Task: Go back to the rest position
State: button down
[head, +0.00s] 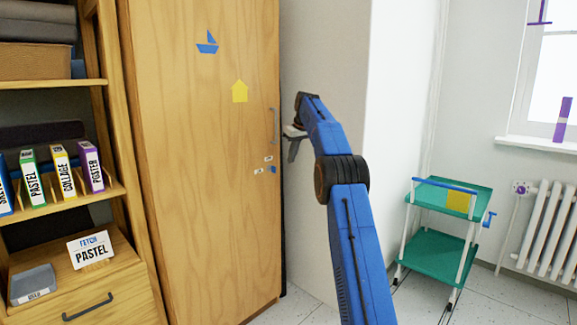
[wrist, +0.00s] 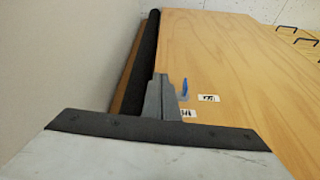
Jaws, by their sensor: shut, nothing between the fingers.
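My gripper (head: 293,148) is at the end of my raised blue arm, in front of the white wall and just right of the wooden cabinet's edge in the head view. In the wrist view the gripper's fingers (wrist: 164,100) are together and empty. They appear over the edge of the wooden door, near a small blue hook (wrist: 185,88) and two small white labels. I cannot tell whether they touch the door. The same hook (head: 273,170) shows in the head view below the door handle.
A tall wooden cabinet (head: 205,200) stands left of my arm. Open shelves (head: 70,195) hold several labelled binders and a "FETCH PASTEL" card (head: 90,250). A teal cart (head: 440,262) stands right, near a radiator (head: 548,230). Floor shows between arm and cart.

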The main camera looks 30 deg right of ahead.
jog(key=s+a+r+m, duration=0.1)
jog(key=s+a+r, duration=0.7)
jog(key=s+a, duration=0.9)
jog(key=s, duration=0.6)
jog(key=s+a, duration=0.3)
jog(key=s, duration=0.6)
jog(key=s+a+f, duration=0.2)
jog(key=s+f, duration=0.6)
jog(key=s, duration=0.4)
jog(key=s+a+f+m, duration=0.1)
jog(key=s+a+f, duration=0.2)
jog(key=s+f, duration=0.5)
jog(key=s+a+f+h, duration=0.1)
jog(key=s+f, duration=0.7)
jog(key=s, duration=0.8)
jog(key=shift+s+a+f+m+t, duration=0.2)
jog(key=shift+a+m+t, duration=0.2)
jog(key=shift+a, duration=0.4)
jog(key=shift+r, duration=0.1)
